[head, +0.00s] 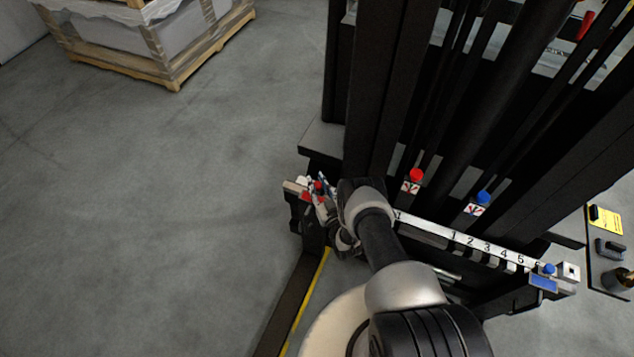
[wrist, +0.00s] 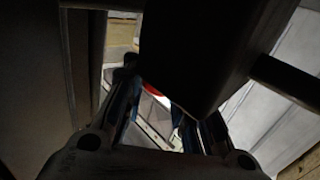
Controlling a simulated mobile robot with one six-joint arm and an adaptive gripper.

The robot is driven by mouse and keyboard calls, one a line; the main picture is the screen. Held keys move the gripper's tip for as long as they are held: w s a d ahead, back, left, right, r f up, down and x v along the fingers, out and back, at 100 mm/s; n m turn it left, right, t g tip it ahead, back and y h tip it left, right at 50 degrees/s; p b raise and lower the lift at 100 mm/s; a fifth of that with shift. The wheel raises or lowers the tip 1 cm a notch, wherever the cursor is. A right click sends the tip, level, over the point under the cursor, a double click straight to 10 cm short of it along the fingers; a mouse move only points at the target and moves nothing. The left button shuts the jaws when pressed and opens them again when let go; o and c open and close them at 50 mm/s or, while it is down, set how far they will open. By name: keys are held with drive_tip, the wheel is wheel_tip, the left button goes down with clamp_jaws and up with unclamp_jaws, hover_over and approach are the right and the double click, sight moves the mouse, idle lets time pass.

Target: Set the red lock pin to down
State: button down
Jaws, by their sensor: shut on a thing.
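The red lock pin (head: 319,186) shows as a small red knob at the left end of the numbered bar, above a red plate (head: 307,197). My gripper (head: 326,192) is at this pin, with its fingers shut around it. My own wrist and arm hide much of the contact. In the wrist view, my fingers (wrist: 165,115) stand on either side of a small red patch (wrist: 153,90), and a large dark block covers much of the middle. Whether the pin is up or down cannot be told.
A white bar (head: 440,231) with numbers runs right to a blue pin (head: 548,269). A red knob (head: 416,174) and a blue knob (head: 483,198) sit on the dark frame behind. Black posts (head: 380,90) rise close to my arm. The floor at left is clear up to a wrapped pallet (head: 165,62).

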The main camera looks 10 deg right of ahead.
drive_tip(key=shift+s+f, duration=0.3)
drive_tip(key=shift+f, duration=0.1)
drive_tip(key=c, duration=1.7)
unclamp_jaws()
drive_tip(key=o, duration=0.4)
drive_tip(key=shift+w+r, duration=0.15)
drive_tip(key=shift+r, duration=0.05)
drive_tip(key=s+d, duration=0.2)
drive_tip(key=s, duration=1)
